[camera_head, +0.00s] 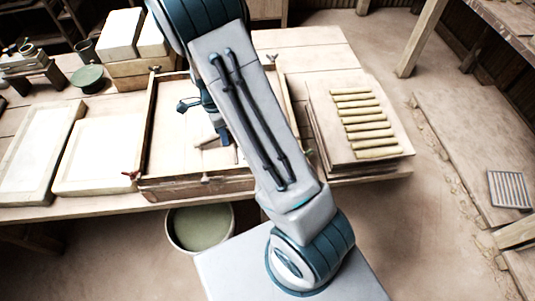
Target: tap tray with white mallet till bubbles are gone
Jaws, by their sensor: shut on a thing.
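A wooden-framed tray (200,186) with a pale inside stands in the middle of the table, with small red clamps at its edge. My gripper (223,135) is over the tray's inside, partly hidden by my arm. It is shut on a small pale tool that looks like the white mallet (207,143). The mallet is low over the tray's pale surface; I cannot tell whether it touches. My arm crosses in front of the tray's right part. Bubbles are too small to make out.
Two pale framed slabs (98,155) lie left of the tray. White blocks (119,36) on a wooden box and a green round dish (88,76) stand behind. At right, several yellowish rods (364,126) lie on stacked boards. A bucket (200,228) stands below the table's front edge.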

